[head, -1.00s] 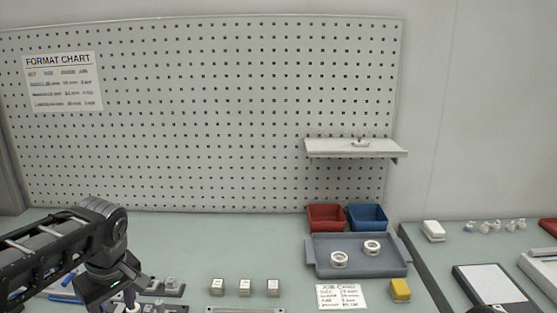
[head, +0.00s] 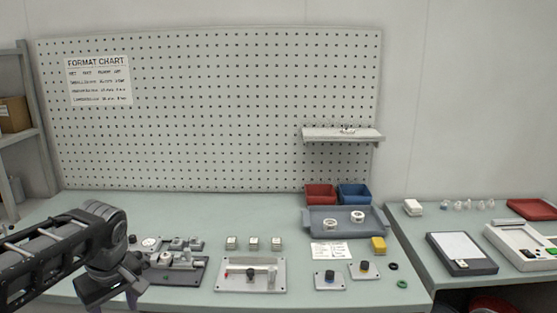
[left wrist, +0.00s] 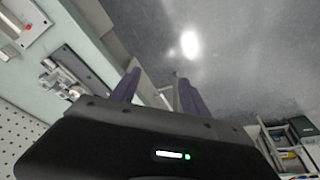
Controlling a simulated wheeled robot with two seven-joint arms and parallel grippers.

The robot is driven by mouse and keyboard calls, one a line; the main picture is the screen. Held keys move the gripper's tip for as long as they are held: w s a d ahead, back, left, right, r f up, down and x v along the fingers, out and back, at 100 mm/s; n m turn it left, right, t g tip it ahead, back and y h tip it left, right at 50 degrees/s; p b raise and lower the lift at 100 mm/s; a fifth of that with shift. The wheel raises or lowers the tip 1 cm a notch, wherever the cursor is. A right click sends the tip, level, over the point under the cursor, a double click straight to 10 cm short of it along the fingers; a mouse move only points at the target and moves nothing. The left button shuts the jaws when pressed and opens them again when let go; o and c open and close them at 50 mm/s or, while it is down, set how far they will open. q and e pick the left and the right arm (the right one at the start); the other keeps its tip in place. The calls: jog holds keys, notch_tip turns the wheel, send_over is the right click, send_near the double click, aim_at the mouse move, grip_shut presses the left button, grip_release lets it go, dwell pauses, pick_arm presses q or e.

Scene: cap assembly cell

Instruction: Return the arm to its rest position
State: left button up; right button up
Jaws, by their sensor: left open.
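My left arm comes in from the left in the head view, and its gripper (head: 112,293) hangs at the front left edge of the bench, pointing down. In the left wrist view the two purple fingers of this gripper (left wrist: 158,92) stand apart with nothing between them. The grey floor shows beyond the fingertips. In the head view the fingers are partly cut off by the lower frame edge. My right gripper is in neither current view.
Red (head: 320,194) and blue (head: 354,194) bins stand behind. A second table (head: 415,235) is at right.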

pick_arm(q)
jog(key=w+d+f+m+t+h, duration=0.3)
jog(key=w+d+f+m, duration=0.2)
jog(key=w+d, duration=0.3)
jog(key=d+f+m+h, duration=0.2)
jog(key=d+f+m, duration=0.1)
jog(key=d+f, duration=0.8)
jog(key=s+d+f+m+h, duration=0.1)
jog(key=s+d+f, duration=0.1)
jog(key=s+f, duration=0.55)
jog(key=s+d+f, duration=0.3)
jog(key=s+f, duration=0.1)
jog(key=f, duration=0.6)
jog(key=s+d+f+g, duration=0.1)
jog(key=s+f, duration=0.3)
jog(key=s, duration=0.4)
jog(key=s+d+f+g, duration=0.2)
jog(key=s+f, duration=0.3)
jog(key=s, duration=0.3)
jog(key=shift+g+h, duration=0.4)
jog(key=shift+g, duration=0.4)
jog(key=shift+c, duration=0.5)
